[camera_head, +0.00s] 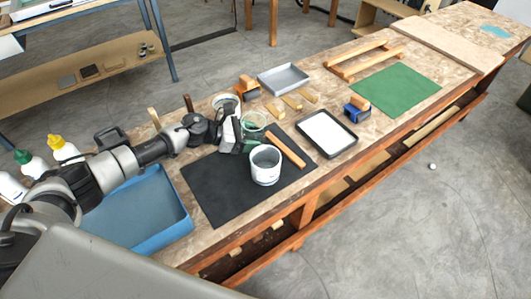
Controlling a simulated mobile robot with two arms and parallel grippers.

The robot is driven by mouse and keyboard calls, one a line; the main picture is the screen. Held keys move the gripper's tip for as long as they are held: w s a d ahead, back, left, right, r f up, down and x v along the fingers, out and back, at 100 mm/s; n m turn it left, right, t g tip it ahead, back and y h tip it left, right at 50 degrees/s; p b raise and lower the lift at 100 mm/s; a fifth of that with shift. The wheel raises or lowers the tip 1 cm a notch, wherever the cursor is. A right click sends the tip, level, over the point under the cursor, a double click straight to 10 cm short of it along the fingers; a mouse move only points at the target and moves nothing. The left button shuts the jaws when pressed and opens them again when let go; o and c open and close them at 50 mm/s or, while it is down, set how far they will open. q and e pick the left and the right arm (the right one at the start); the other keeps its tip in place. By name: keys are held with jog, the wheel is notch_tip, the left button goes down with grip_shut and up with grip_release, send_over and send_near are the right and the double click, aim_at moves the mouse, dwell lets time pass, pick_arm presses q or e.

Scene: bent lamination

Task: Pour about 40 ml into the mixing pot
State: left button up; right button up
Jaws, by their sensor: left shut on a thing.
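A white pot (265,168), grey inside, stands upright on the black mat (212,193). My left gripper (245,139) comes in from the left, just behind and left of this pot. It is shut on a small green-tinted clear cup (254,121), which is partly hidden by the fingers. The cup is close behind the white pot's rim; I cannot tell its exact tilt or how much is in it. Another pale round container (225,100) stands behind the gripper, partly hidden. My right gripper is not in view.
A wooden stick (287,147) lies right of the pot. A black-rimmed white tray (326,134), a blue-and-wood block (357,108), a grey tray (283,78) and a green mat (395,91) lie farther right. A blue bin (140,212) and several bottles (63,148) are at left.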

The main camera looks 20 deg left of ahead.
aim_at(265, 124)
pick_arm(q)
jog(key=shift+m+t+y, duration=0.4)
jog(key=shift+m, duration=0.3)
jog(key=r+p, duration=0.7)
jog(key=shift+s+d, duration=0.2)
jog(key=shift+s, duration=0.15)
jog(key=shift+s+d+m+t+p, duration=0.25)
jog(key=shift+s+m+t+p, duration=0.1)
jog(key=shift+m+p, duration=0.25)
jog(key=shift+s+d+r+m+t+y+p, duration=0.2)
jog(key=shift+m+t+y, duration=0.25)
jog(key=shift+m, duration=0.35)
jog(key=shift+s+d+r+m+t+y+p, duration=0.15)
jog(key=shift+s+m+t+y, duration=0.15)
jog(key=shift+m+t, duration=0.4)
jog(key=shift+s+d+r+m+t+y+p, duration=0.15)
jog(key=shift+m+t+y, duration=0.25)
jog(key=shift+m, duration=0.5)
jog(key=shift+r+m+t, duration=0.25)
jog(key=shift+m+t, duration=0.05)
jog(key=shift+m, duration=0.1)
jog(key=shift+b, duration=0.35)
jog(key=shift+w+f+m, duration=0.1)
jog(key=shift+w+m, duration=0.15)
jog(key=shift+m, duration=0.05)
